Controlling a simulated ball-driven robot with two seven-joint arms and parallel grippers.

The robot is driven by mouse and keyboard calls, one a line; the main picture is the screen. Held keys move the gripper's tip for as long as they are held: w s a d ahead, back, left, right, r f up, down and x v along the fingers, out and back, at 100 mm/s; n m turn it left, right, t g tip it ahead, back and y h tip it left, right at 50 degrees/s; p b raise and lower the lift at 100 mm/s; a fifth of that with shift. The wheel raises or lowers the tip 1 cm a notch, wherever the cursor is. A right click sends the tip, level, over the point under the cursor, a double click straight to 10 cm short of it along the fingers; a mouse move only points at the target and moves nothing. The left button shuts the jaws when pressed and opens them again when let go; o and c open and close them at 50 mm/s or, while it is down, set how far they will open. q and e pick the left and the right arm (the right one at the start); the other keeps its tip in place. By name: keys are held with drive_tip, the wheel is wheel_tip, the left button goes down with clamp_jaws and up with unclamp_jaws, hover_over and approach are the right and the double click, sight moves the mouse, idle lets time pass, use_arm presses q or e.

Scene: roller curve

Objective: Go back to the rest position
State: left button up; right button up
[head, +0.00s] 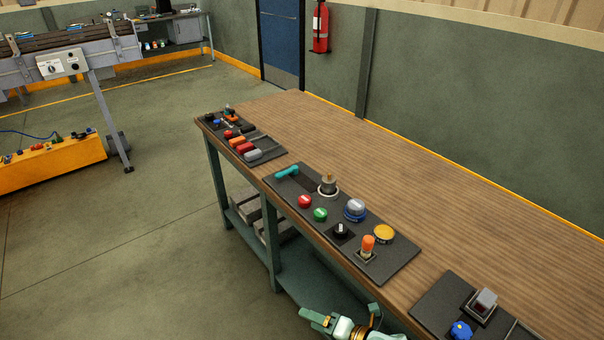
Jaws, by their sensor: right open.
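My right gripper (342,318) is at the bottom edge of the head view, in front of the workbench's near side. It is open, and I see nothing between its fingers. It appears apart from the bench and its controls. The rest of the right arm is mostly cut off by the frame. My left gripper is not in view.
A long wooden workbench (330,130) carries dark panels with buttons, knobs and a lever (367,246). A panel with a blue knob (461,330) is at the lower right. An orange box (50,163) and a conveyor (80,48) stand left. Floor between is clear.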

drive_tip(key=s+d+f+m+g+h+b, duration=0.1)
drive_tip(key=s+d+f+m+h, duration=0.4)
drive_tip(key=s+d+f+m, duration=0.5)
drive_tip(key=s+d+f+m+h+b, duration=0.1)
drive_tip(key=s+d+f+m+h, duration=0.3)
drive_tip(key=s+d+f+m, duration=0.55)
drive_tip(key=s+d+f+m+g+h, duration=0.1)
drive_tip(key=s+f+m+g, duration=0.2)
drive_tip(key=s, duration=0.8)
drive_tip(key=s+d+f+m+g+h, duration=0.1)
drive_tip(key=s+f+m+g, duration=0.2)
drive_tip(key=s+f+m, duration=0.3)
drive_tip(key=s+f, duration=0.1)
drive_tip(key=s, duration=0.4)
drive_tip(key=shift+s+d+h+b, duration=0.15)
drive_tip(key=shift+d+h+b, duration=0.05)
drive_tip(key=shift+h+b, duration=0.2)
